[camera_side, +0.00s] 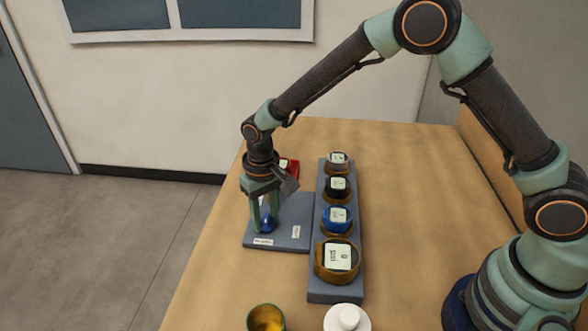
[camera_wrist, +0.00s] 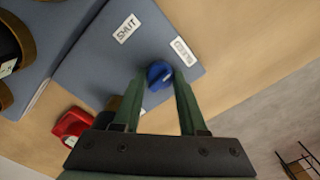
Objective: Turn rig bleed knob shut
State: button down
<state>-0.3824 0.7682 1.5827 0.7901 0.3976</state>
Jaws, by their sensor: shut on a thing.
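The blue bleed knob (camera_wrist: 158,74) stands on a grey plate (camera_wrist: 88,62) between my fingers. In the side view the knob (camera_side: 266,224) shows low between the green fingers of my gripper (camera_side: 264,216), which points down at the plate (camera_side: 285,210). My gripper (camera_wrist: 160,84) is shut on the knob. A white label reading SHUT (camera_wrist: 127,28) lies on the plate, apart from the knob. A second white label (camera_wrist: 181,52), perhaps OPEN, lies nearer to the knob. I cannot tell which way the knob points.
A grey bar (camera_side: 318,268) with several round gauges stands right of the plate. A red part (camera_side: 291,166) sits behind my gripper; it also shows in the wrist view (camera_wrist: 72,124). An amber cup (camera_side: 266,319) and a white round object (camera_side: 347,318) stand at the front.

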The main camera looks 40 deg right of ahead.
jog(key=n, duration=0.8)
jog(key=shift+n, duration=0.4)
jog(key=n, duration=0.4)
jog(key=shift+r+n, duration=0.1)
jog(key=shift+n, duration=1.9)
jog(key=shift+c, duration=2.2)
grip_release()
